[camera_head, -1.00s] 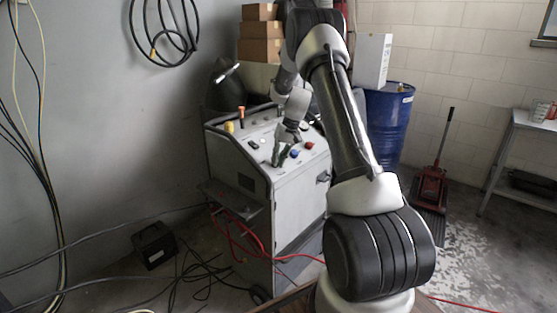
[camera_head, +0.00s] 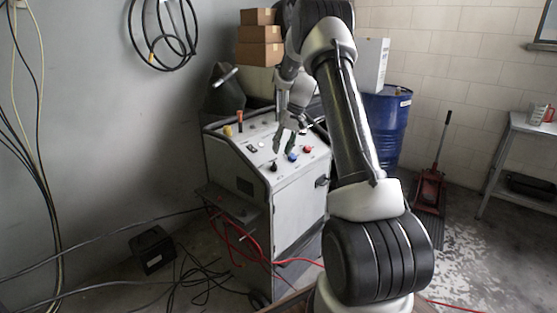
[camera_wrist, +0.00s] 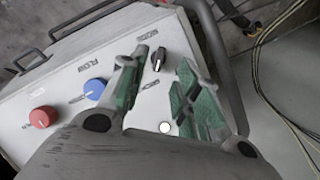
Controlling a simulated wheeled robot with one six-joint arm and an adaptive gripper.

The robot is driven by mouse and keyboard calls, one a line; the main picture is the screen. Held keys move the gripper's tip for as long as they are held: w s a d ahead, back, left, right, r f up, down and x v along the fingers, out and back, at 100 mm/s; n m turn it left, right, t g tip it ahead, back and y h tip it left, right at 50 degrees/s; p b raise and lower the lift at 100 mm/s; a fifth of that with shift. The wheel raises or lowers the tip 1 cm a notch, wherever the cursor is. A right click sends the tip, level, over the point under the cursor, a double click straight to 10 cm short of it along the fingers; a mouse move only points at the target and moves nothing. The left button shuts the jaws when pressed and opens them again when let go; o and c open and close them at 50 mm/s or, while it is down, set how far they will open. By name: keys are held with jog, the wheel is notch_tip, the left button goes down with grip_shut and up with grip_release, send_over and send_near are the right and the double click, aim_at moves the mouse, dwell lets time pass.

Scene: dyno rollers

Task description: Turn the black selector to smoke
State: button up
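The black selector (camera_wrist: 158,60) is on the light panel of the grey cabinet (camera_head: 297,193), with small printed labels around it. In the wrist view it stands between and beyond my fingertips, apart from them as far as I can see. In the head view the black selector (camera_head: 273,166) is near the panel's front edge, below my gripper (camera_head: 284,143). My gripper also fills the lower middle of the wrist view (camera_wrist: 160,85), open and empty, with green finger pads. Which label the selector points to is too small to tell.
An orange-handled lever (camera_head: 240,116) and a yellow knob (camera_head: 228,130) stand at the panel's far left. A dark rail (camera_wrist: 215,60) edges the panel.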

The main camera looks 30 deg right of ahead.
jog(key=v, duration=0.5)
dwell(0.4)
jog(key=s+f+g, duration=0.1)
jog(key=s+f, duration=0.2)
jog(key=s, duration=0.3)
jog(key=s+a+r+n+t+h, duration=0.1)
jog(key=s+a+r, duration=0.3)
jog(key=s, duration=0.7)
jog(key=s+a+r+n+t+h, duration=0.1)
jog(key=s+a+r, duration=0.4)
jog(key=s, duration=0.6)
jog(key=s+a+r+n+t+h, duration=0.1)
jog(key=s+a+r, duration=0.4)
jog(key=s, duration=0.6)
jog(key=shift+r+t, duration=0.7)
jog(key=shift+r, duration=0.1)
jog(key=shift+s, duration=0.1)
